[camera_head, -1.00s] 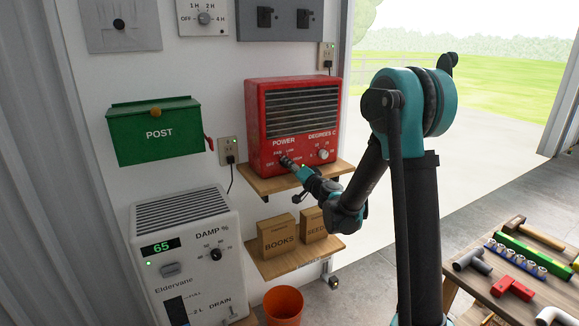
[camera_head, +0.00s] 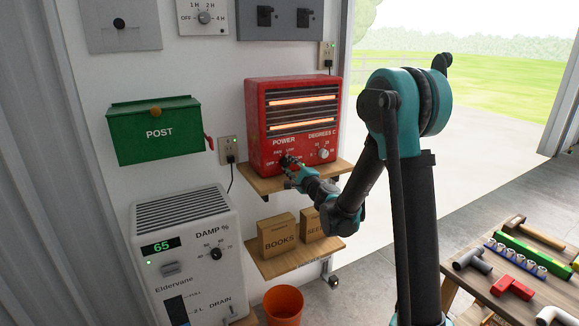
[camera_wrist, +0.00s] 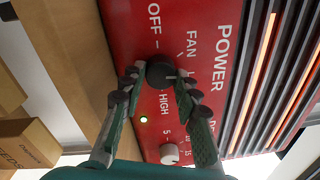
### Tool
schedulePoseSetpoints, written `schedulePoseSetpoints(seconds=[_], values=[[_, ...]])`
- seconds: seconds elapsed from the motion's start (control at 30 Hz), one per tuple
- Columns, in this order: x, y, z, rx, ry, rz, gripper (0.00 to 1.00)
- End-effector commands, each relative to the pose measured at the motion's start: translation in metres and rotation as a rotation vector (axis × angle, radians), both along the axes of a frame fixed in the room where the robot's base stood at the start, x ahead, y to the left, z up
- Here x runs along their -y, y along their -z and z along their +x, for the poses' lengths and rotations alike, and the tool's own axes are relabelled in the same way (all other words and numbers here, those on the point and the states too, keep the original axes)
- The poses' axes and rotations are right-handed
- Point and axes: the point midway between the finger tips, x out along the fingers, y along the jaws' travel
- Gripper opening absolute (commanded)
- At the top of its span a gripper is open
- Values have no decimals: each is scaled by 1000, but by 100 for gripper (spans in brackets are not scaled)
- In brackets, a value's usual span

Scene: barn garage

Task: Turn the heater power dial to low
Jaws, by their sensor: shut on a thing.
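The red heater (camera_head: 254,121) stands on a wooden shelf against the wall, and two of its bars glow orange. Its black power dial (camera_wrist: 160,74) is at the lower left of its front, below the word POWER. My gripper (camera_head: 287,163) reaches it from the front, and the fingers (camera_wrist: 161,80) are shut on the dial's two sides. In the wrist view the OFF, FAN and HIGH labels are readable. The LOW label is covered by the right finger. A pale line on the dial seems to point right, towards that finger. A small green light is lit beside the dial.
A white degrees dial (camera_head: 323,154) sits right of the power dial. The wooden shelf (camera_head: 262,185) is just below my gripper, with a books box (camera_head: 278,238) on a lower shelf. A green post box (camera_head: 155,131) hangs at left. A tool bench (camera_head: 500,290) stands at right.

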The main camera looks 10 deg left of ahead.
Motion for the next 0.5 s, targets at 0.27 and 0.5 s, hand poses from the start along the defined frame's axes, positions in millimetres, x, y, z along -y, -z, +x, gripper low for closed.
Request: schedulePoseSetpoints(seconds=[0.27, 0.5], values=[[0, 1, -1, -122, 1, 179, 2], [0, 1, -1, -190, 2, 281, 2]])
